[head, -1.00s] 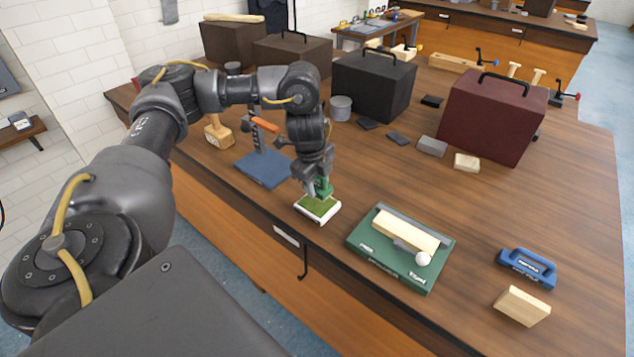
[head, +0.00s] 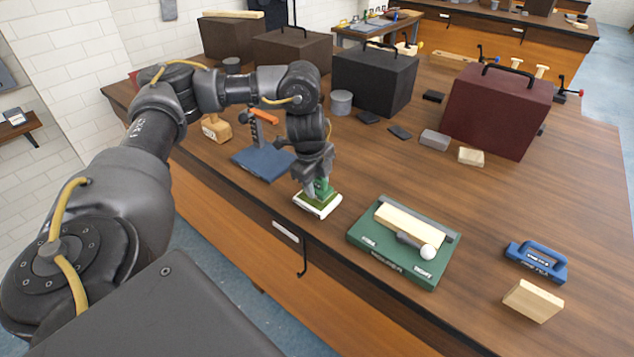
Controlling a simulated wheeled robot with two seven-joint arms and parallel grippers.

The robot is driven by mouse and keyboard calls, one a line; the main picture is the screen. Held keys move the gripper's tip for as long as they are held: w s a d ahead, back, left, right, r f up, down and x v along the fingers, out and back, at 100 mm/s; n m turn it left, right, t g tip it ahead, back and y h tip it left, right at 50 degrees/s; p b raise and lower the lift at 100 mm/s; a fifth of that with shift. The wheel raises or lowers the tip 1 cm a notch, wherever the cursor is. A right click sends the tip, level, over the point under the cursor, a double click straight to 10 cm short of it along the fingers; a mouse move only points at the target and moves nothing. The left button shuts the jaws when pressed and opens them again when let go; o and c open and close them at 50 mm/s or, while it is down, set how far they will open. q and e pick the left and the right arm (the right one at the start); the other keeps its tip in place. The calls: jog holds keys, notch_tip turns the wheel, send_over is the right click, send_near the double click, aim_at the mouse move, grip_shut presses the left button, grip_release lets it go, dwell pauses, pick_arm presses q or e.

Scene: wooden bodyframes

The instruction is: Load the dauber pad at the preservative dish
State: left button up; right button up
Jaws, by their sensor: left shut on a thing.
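The preservative dish (head: 328,210) is a small white-rimmed tray with green inside, near the front edge of the bench in the head view. My left gripper (head: 318,187) points down over it and is shut on the green dauber (head: 323,190). The dauber's lower end is at the dish, over its green inside. Whether the pad presses on the surface is hard to tell, as the gripper and dauber hide part of the dish. My right gripper is not in view.
Right of the dish lies a green board (head: 378,243) bearing a pale wood block (head: 408,224) and a white-ended tool (head: 428,252). A blue-handled tool (head: 537,262) and a wood block (head: 533,300) lie farther right. A blue stand (head: 262,164) is behind left. Dark boxes stand at the back.

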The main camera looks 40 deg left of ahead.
pick_arm(q)
jog(key=shift+f, duration=0.45)
dwell(0.5)
dwell(1.6)
notch_tip(320, 180, up, 7)
jog(key=p, duration=0.8)
jog(key=shift+p, duration=0.3)
dwell(0.7)
